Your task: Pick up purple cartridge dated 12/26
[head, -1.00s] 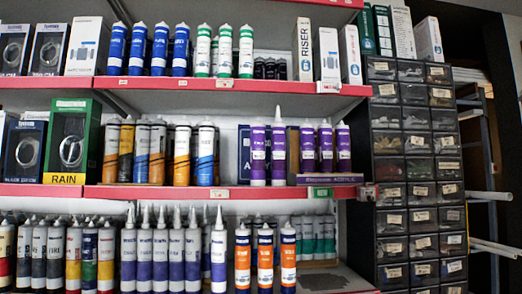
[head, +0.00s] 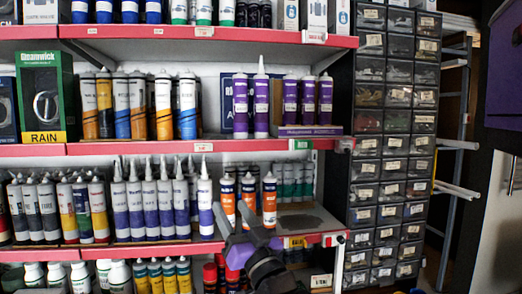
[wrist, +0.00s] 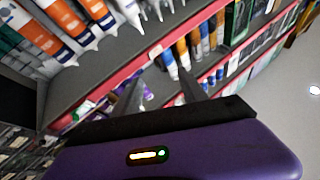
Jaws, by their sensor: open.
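Several purple cartridges stand upright on the middle shelf, right of centre, in the head view. Two taller ones at the front left, a left cartridge (head: 240,108) and a right cartridge (head: 261,105), have white labels; the right one has a long pale nozzle. A further group of purple cartridges (head: 308,101) stands to their right on a purple box. Their dates are too small to read. My gripper (head: 236,217) is low in the head view, below the purple cartridges and in front of the lower shelf. In the wrist view my gripper (wrist: 160,85) is open and empty.
Orange-and-white cartridges (head: 269,200) stand behind my gripper on the lower shelf, with white-and-blue ones (head: 205,203) to the left. The red middle shelf edge (head: 230,146) lies above my gripper. A dark drawer cabinet (head: 395,150) stands at the right.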

